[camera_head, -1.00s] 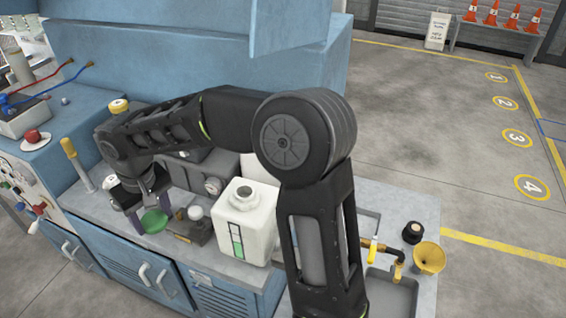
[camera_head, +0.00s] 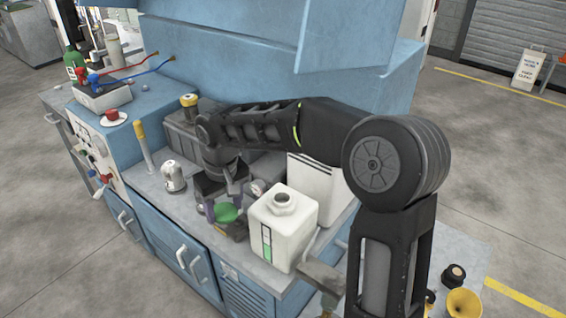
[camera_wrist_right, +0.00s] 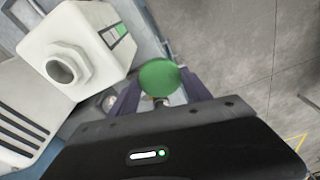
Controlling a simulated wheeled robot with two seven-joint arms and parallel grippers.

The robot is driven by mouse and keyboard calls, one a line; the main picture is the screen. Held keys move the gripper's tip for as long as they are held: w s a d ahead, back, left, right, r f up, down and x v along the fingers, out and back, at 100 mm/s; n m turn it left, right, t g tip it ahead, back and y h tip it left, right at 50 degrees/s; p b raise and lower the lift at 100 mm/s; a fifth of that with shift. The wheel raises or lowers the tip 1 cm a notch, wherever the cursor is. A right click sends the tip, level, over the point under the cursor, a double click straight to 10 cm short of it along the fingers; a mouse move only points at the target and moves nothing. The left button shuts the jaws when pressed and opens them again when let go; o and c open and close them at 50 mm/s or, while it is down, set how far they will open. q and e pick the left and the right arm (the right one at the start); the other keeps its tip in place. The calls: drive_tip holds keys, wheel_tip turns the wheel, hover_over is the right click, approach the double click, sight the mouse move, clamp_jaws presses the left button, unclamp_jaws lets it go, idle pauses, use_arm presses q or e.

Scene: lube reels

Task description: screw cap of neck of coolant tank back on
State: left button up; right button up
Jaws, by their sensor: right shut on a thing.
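The coolant tank (camera_head: 272,240) is a white, upright container with a green level strip. It stands on the bench in the head view, and it also shows at the upper left of the right wrist view (camera_wrist_right: 95,25). Its neck (camera_head: 284,200) is open and bare; its dark opening also shows in the wrist view (camera_wrist_right: 62,70). My right gripper (camera_head: 222,207) is shut on the green cap (camera_head: 228,214), left of the tank and apart from the neck. The cap also sits between the fingers in the wrist view (camera_wrist_right: 159,76). My left gripper is not in view.
A second white container (camera_head: 322,180) stands behind the tank. A silver object (camera_head: 173,177) and a yellow-handled lever (camera_head: 141,140) are left of my gripper. A blue cabinet wall (camera_head: 240,60) rises behind the bench. A yellow funnel (camera_head: 463,303) is at the lower right.

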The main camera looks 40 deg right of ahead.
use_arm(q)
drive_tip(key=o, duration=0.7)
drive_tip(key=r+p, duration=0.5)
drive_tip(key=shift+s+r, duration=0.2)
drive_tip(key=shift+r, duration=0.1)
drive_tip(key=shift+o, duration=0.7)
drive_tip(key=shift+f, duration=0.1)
use_arm(e)
drive_tip(key=s+d+r+n, duration=0.2)
drive_tip(key=s+d+r, duration=0.2)
drive_tip(key=d+r, duration=0.4)
drive_tip(key=d, duration=0.6)
drive_tip(key=shift+r+n, duration=0.15)
drive_tip(key=shift+n, duration=0.25)
drive_tip(key=shift+s, duration=0.1)
use_arm(q)
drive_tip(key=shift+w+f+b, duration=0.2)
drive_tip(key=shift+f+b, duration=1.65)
drive_tip(key=shift+b, duration=0.3)
use_arm(e)
drive_tip(key=shift+f, duration=2.9)
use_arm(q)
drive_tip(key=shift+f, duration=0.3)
use_arm(e)
drive_tip(key=shift+f, duration=0.55)
